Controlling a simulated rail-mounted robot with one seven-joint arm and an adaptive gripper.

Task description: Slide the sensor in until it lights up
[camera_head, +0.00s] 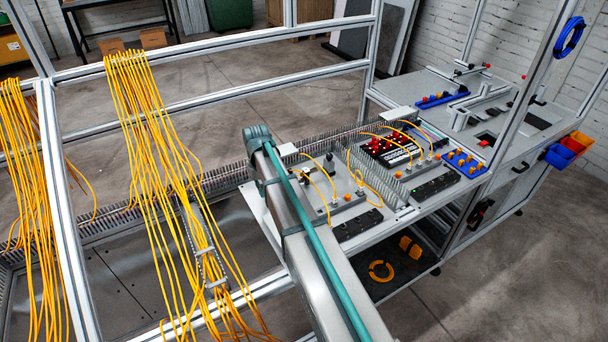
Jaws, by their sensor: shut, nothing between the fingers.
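The workbench (268,218) in the middle carries two grey plates with small fittings and yellow cables. The left plate (345,205) has a yellow cable (322,170) looping over it and a black block (357,224) at its front edge. The right plate (425,170) has similar fittings and another black block (436,186). My gripper is not visible.
Bundles of yellow cables (135,95) hang over the aluminium frame at left. A comb-like rack (215,178) runs along the bench's back. Blue and orange bins (562,155) hang at right. The floor at front right is clear.

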